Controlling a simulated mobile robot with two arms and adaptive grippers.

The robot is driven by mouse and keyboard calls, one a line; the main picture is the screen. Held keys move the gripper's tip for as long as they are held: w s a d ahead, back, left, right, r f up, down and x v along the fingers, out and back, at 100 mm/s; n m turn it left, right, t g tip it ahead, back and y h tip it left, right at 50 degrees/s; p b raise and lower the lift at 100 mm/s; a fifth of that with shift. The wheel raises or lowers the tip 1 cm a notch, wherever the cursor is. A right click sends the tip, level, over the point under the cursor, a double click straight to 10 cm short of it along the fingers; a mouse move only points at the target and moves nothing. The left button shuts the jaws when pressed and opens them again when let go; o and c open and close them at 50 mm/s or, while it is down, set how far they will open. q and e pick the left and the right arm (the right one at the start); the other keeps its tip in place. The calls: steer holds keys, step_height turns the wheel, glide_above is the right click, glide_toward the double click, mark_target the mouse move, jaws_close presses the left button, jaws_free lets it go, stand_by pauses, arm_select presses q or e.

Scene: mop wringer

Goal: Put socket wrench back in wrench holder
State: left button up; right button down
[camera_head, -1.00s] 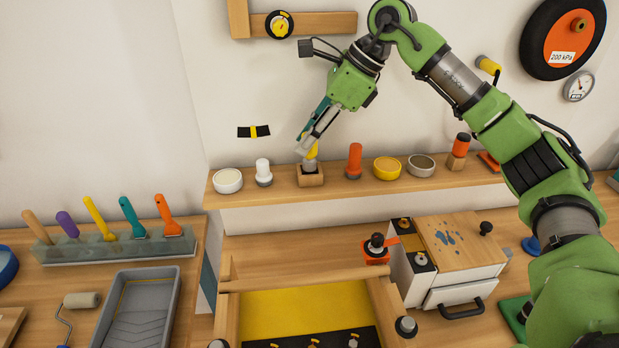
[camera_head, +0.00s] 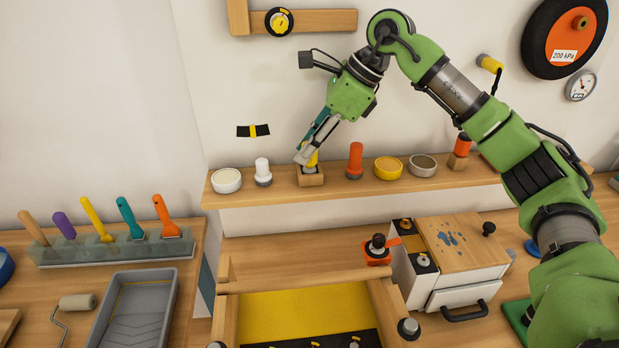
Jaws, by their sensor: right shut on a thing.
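The small wooden block that looks like the wrench holder (camera_head: 312,180) stands on the wall shelf, between a white-topped piece and an orange-topped piece. My right gripper (camera_head: 308,157) points down just above the block. The fingers hide much of the wrench. Its grey lower end is at the block's top, and I cannot tell how deep it sits. My left gripper is not in view.
On the shelf (camera_head: 440,184) close by stand the white-topped piece (camera_head: 263,171), the orange-topped piece (camera_head: 355,160) and several bowls. A wooden frame with a yellow panel (camera_head: 300,312) and a white drawer box (camera_head: 462,294) are below. A scraper rack (camera_head: 110,250) is at left.

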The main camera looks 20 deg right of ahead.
steer(key=shift+f, duration=0.15)
stand_by(0.8)
steer(key=c, duration=1.7)
jaws_free()
